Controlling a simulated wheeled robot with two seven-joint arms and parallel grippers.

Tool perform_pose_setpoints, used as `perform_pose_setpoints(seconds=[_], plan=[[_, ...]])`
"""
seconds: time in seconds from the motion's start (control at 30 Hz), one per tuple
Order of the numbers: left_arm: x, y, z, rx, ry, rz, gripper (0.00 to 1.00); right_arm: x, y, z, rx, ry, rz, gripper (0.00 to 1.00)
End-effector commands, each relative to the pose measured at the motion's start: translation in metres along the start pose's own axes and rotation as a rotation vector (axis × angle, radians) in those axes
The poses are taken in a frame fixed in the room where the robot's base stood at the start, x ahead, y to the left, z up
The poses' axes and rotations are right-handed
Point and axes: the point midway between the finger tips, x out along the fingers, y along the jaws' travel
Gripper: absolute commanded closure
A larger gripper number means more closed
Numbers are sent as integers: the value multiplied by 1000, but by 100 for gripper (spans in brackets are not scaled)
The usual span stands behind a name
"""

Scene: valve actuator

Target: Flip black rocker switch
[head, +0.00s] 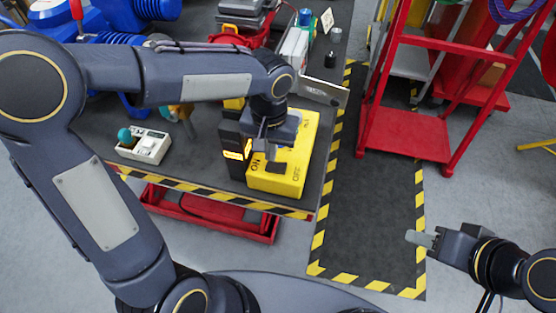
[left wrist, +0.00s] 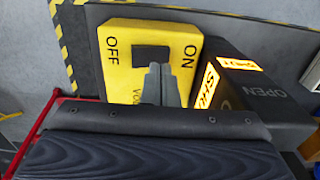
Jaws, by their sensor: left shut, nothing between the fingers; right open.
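A yellow switch box (head: 306,140) with OFF and ON lettering sits near the front right corner of the dark workbench. Its black rocker switch (head: 277,168) is set in the top between the two words. In the left wrist view the rocker (left wrist: 150,54) shows past the fingertips, with OFF on its left and ON on its right. My left gripper (head: 261,151) points down over the box, shut and empty. Its fingertips (left wrist: 160,68) overlap the rocker's lower right edge in the wrist view; I cannot tell whether they touch it. My right gripper (head: 420,238) is open and empty, away from the bench.
A black unit with lit orange lettering (head: 235,154) stands just left of the yellow box. A white control box with a teal knob (head: 145,145) is farther left. A metal plate (head: 323,91) stands behind the box. A red cart (head: 405,132) stands right; floor between is clear.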

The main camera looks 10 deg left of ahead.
Motion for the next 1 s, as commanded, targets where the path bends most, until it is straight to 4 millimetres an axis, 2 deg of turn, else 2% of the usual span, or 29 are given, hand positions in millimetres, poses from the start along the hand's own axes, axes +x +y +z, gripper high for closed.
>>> perform_pose_setpoints(seconds=[0.03, 0.5, 1.0], plan=[[-8, 0, 0, 0, 1, 0, 100, -6, -3, -3, 0, 0, 0, 59], [-44, 0, 0, 0, 1, 0, 100, -30, -14, -15, 0, 0, 0, 59], [-44, 0, 0, 0, 1, 0, 100, -29, -13, -15, 0, 0, 0, 59]])
